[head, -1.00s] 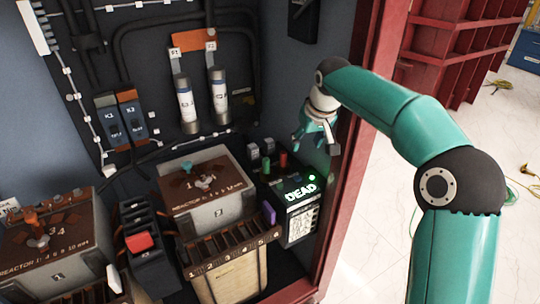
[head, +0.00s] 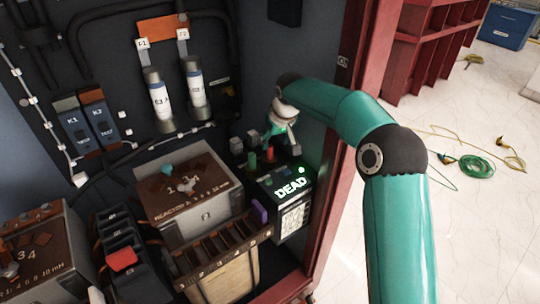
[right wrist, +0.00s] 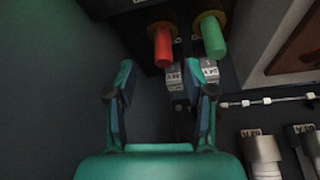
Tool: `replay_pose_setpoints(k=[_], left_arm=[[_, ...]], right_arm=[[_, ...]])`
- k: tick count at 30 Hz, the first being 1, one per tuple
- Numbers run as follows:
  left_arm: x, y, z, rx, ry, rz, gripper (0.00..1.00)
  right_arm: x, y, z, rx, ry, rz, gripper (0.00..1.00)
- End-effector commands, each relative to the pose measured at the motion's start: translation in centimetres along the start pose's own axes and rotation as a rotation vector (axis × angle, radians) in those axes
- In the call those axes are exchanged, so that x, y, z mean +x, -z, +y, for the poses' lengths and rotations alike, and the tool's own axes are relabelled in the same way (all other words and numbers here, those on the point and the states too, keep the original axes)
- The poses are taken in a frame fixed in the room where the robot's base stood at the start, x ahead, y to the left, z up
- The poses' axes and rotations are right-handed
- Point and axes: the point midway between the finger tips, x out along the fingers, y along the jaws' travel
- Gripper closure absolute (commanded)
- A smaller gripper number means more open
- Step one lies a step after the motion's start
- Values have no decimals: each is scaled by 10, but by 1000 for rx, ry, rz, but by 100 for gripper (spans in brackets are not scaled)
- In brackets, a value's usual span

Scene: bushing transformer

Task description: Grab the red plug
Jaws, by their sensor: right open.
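The red plug (head: 269,153) stands upright on top of the black box with the lit green "DEAD" display (head: 291,187), beside the green plug (head: 252,161). My right gripper (head: 284,143) is low over the back of that box, close to the red plug; its fingers are small and partly hidden in the head view. In the right wrist view the gripper (right wrist: 167,80) is open and empty. The red plug (right wrist: 162,45) shows just beyond the gap between the fingertips, apart from them. The green plug (right wrist: 212,38) is to its right. My left gripper is not in view.
The cabinet's red frame (head: 330,190) stands right of the box, beside my right arm. A reactor block (head: 190,200) and a slotted wooden holder (head: 225,245) with a purple piece (head: 260,212) stand to the left. Two fuses (head: 158,100) are on the back wall.

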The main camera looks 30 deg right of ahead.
Motion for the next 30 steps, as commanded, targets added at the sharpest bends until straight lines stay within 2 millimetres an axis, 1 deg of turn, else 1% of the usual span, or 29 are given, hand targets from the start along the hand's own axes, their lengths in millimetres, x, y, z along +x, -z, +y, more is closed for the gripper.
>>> replay_pose_setpoints(k=[1,8,15,18,21,26,29,30], left_arm=[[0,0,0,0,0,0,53],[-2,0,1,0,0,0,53],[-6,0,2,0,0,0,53],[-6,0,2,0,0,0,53],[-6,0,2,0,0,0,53],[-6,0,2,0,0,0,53],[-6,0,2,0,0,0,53],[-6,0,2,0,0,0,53]], right_arm=[[5,0,0,0,0,0,46],[18,2,-2,-1,0,0,46],[52,5,-5,-1,0,-1,46],[60,5,-5,-1,0,-1,46],[64,5,-5,-1,0,1,46],[63,6,-5,-1,0,1,46],[63,5,-5,-1,0,1,61],[63,5,-5,-1,0,1,68]])
